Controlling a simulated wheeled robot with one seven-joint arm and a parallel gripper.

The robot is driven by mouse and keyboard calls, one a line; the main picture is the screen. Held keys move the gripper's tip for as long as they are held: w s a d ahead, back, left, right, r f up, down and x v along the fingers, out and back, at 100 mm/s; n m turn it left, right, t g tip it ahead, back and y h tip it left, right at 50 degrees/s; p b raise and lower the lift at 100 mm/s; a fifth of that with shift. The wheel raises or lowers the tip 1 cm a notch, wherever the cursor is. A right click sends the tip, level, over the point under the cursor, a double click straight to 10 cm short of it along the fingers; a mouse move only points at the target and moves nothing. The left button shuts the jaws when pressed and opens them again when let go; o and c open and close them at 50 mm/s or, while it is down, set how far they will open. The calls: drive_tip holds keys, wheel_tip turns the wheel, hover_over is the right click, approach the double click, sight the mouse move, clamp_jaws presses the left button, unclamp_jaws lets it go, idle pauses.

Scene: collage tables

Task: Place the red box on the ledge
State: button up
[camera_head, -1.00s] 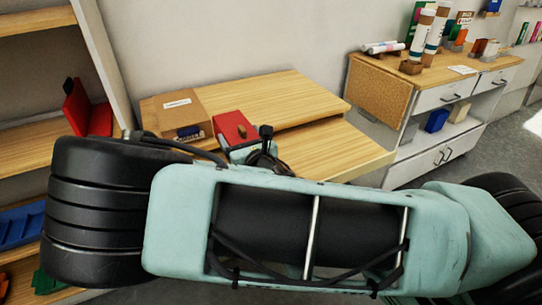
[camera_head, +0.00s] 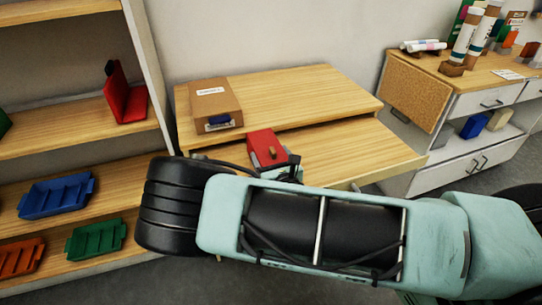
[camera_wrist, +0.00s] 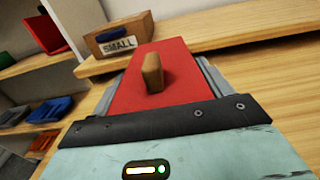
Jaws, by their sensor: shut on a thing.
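The red box (camera_head: 266,148) has a small wooden knob on its top. It also fills the middle of the wrist view (camera_wrist: 170,70). My gripper (camera_wrist: 158,82) is shut on the red box, with a grey finger along each side. In the head view my arm hides the gripper's lower part and the box's near end. The ledge (camera_head: 290,95) is the raised wooden strip along the back of the table, and it also shows in the wrist view (camera_wrist: 235,32). The box is in front of the ledge, over the lower wooden tabletop (camera_head: 365,150); I cannot tell whether it touches it.
A cardboard box labelled SMALL (camera_wrist: 112,40) occupies the ledge's left end; the ledge is bare to its right. A shelf unit (camera_head: 60,140) with a red bookend (camera_head: 125,100) and coloured trays stands left. A white cabinet (camera_head: 470,120) stands right.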

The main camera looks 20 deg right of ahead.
drive_tip(key=shift+f+b, duration=0.6)
drive_tip(key=shift+b, duration=0.05)
drive_tip(key=o, duration=1)
drive_tip(key=shift+o, duration=0.2)
drive_tip(key=shift+r, duration=0.15)
drive_tip(key=shift+r+p, duration=0.3)
drive_tip(key=shift+p, duration=0.2)
drive_tip(key=s+b, duration=0.2)
drive_tip(key=s, duration=1)
drive_tip(key=shift+r, duration=0.2)
